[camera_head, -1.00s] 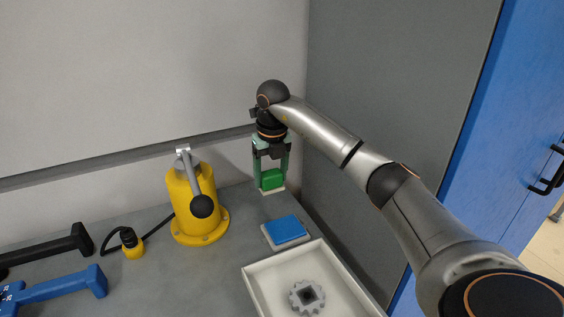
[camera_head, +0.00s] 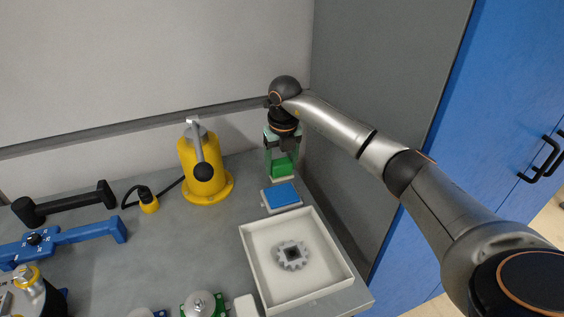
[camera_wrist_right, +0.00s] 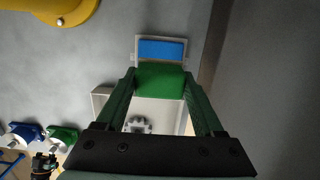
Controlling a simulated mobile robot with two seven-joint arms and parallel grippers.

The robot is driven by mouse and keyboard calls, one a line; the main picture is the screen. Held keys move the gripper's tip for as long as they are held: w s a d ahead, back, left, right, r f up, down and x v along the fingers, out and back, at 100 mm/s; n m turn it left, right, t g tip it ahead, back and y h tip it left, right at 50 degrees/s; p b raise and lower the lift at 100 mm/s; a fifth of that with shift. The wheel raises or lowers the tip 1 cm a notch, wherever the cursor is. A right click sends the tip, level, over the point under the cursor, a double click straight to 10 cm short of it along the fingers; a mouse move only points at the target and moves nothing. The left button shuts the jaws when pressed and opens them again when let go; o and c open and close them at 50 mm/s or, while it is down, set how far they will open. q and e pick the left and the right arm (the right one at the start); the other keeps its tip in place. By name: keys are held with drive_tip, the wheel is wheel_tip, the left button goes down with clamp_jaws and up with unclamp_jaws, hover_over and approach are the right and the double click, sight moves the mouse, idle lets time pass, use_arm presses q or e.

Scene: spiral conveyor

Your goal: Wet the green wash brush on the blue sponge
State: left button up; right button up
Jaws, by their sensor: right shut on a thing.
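The green wash brush (camera_head: 284,165) is held upright between the fingers of my right gripper (camera_head: 282,160), bristle end down. It also shows between the fingers in the right wrist view (camera_wrist_right: 160,80). The blue sponge (camera_head: 282,195) lies in a shallow light tray on the bench, just in front of the brush in the head view. In the right wrist view the sponge (camera_wrist_right: 162,49) sits just beyond the brush. The brush appears above the bench, apart from the sponge; its exact height is hard to tell. My left gripper is not in view.
A white tray (camera_head: 344,277) with a grey gear (camera_head: 292,255) stands in front of the sponge. A yellow lever device (camera_head: 203,178) stands left of the brush. Black and blue handled tools lie further left. A grey panel (camera_head: 375,110) rises at the right.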

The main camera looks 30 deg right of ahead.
drive_tip(key=shift+f+b, duration=1.75)
drive_tip(key=shift+f, duration=1.15)
drive_tip(key=shift+f+b, duration=0.3)
drive_tip(key=shift+f, duration=0.25)
drive_tip(key=shift+s+f, duration=0.15)
drive_tip(key=shift+f, duration=0.05)
drive_tip(key=shift+r, duration=0.1)
